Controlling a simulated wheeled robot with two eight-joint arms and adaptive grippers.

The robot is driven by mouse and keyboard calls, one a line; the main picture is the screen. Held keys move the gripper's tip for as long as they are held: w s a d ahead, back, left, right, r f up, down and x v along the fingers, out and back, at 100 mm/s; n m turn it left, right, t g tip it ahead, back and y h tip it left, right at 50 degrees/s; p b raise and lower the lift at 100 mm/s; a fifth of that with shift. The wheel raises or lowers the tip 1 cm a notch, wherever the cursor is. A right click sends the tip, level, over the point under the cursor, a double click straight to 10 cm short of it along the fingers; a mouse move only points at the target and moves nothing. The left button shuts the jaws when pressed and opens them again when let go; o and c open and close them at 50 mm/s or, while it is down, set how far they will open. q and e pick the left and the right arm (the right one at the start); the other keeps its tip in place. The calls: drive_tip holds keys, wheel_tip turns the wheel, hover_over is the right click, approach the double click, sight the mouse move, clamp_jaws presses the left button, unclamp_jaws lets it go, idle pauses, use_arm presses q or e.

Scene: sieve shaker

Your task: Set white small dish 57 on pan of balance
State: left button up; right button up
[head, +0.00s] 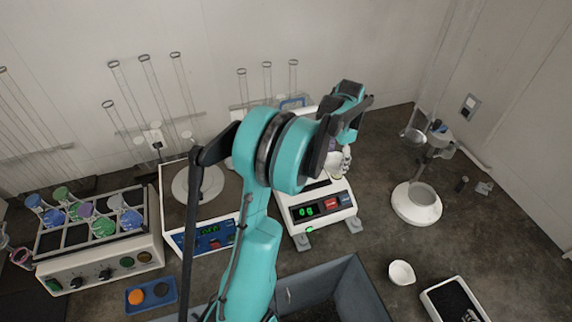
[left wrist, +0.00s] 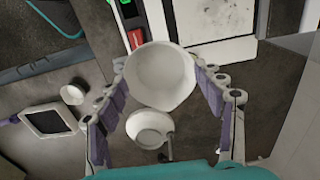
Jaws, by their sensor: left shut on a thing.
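My left gripper (left wrist: 165,100) is shut on a white small dish (left wrist: 160,75), with purple-padded fingers on either side of it. The dish looks empty and its open side faces the wrist camera. In the head view the left gripper (head: 345,158) is over the right side of the balance (head: 325,212), and my arm hides most of the pan. The balance has a lit green readout and a red button. In the left wrist view the balance's pale top (left wrist: 210,22) is just beyond the dish. I cannot tell whether dish and pan touch. The right gripper is out of view.
Another white bowl (head: 402,272) and a black-topped tray (head: 452,302) lie at the front right. A white-based stand (head: 416,205) is right of the balance. A second device (head: 205,235) and a flask rack (head: 90,230) are left. A grey bin (head: 360,285) is in front.

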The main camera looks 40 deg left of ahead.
use_arm(q)
drive_tip(key=a+f, duration=0.2)
drive_tip(key=a, duration=0.2)
drive_tip(key=s+a+f+b, duration=0.1)
drive_tip(key=a+f, duration=0.1)
drive_tip(key=a, duration=0.2)
drive_tip(key=s+a+f, duration=0.1)
drive_tip(key=a+f, duration=0.1)
drive_tip(key=a, duration=0.2)
drive_tip(key=shift+s+f+b, duration=0.1)
drive_tip(key=shift+f+b, duration=0.25)
drive_tip(key=shift+f, duration=0.05)
drive_tip(key=shift+a+f, duration=0.1)
drive_tip(key=shift+f, duration=0.05)
wheel_tip(320, 180, down, 3)
drive_tip(key=shift+f+b, duration=0.15)
drive_tip(key=shift+b, duration=0.25)
drive_tip(key=shift+f, duration=0.3)
drive_tip(key=shift+f, duration=0.15)
drive_tip(key=o, duration=1.1)
